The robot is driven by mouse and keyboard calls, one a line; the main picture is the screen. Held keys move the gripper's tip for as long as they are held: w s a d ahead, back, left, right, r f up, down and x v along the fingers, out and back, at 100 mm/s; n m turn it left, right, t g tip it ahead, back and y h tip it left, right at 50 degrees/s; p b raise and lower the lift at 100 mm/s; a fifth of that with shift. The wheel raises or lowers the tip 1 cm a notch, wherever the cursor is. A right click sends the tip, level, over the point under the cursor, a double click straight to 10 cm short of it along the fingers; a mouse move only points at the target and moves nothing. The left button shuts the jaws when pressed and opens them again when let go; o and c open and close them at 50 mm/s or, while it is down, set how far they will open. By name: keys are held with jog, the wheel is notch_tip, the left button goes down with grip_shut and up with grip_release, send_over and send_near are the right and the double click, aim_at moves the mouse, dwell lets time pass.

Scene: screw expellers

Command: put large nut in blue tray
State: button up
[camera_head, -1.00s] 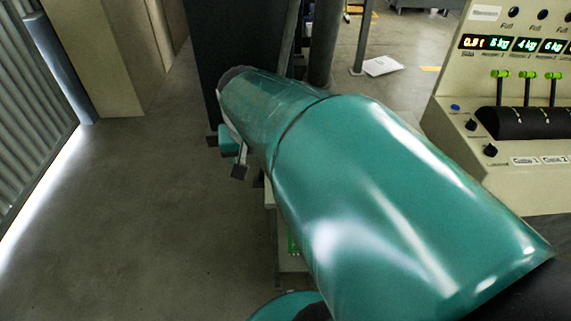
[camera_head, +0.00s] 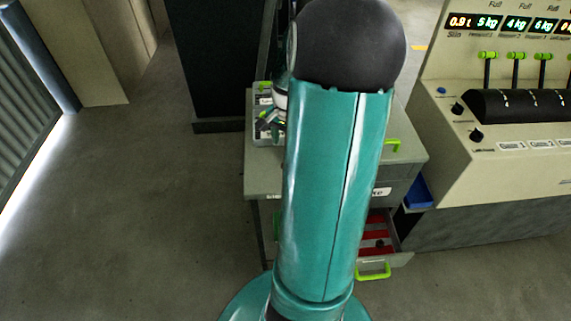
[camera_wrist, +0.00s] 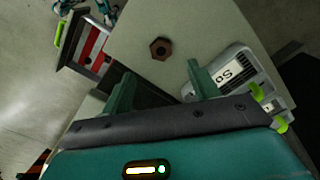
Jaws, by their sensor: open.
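A brown hexagonal nut (camera_wrist: 161,48) lies flat on the grey cabinet top in the wrist view. My gripper (camera_wrist: 163,80) is open, its two green fingers apart and empty, with the nut beyond the fingertips and between their lines. In the head view my arm hides the nut, and part of my gripper shows at the arm's left edge. A blue tray (camera_head: 418,193), partly seen, sits right of the cabinet at the foot of the console.
The grey cabinet (camera_head: 262,178) has an open drawer (camera_head: 383,262) with red strips and a green handle. A white labelled box (camera_wrist: 232,72) stands right of the nut in the wrist view. The beige console (camera_head: 490,165) with levers stands right. Floor at left is clear.

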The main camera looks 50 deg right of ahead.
notch_tip(320, 180, down, 4)
jog(key=shift+f, duration=0.1)
jog(key=f, duration=0.5)
jog(key=shift+d+f, duration=0.25)
jog(key=shift+c, duration=0.4)
jog(key=c, duration=1.1)
jog(key=shift+o, duration=0.2)
jog(key=shift+w+r, duration=0.1)
jog(key=shift+r, duration=0.1)
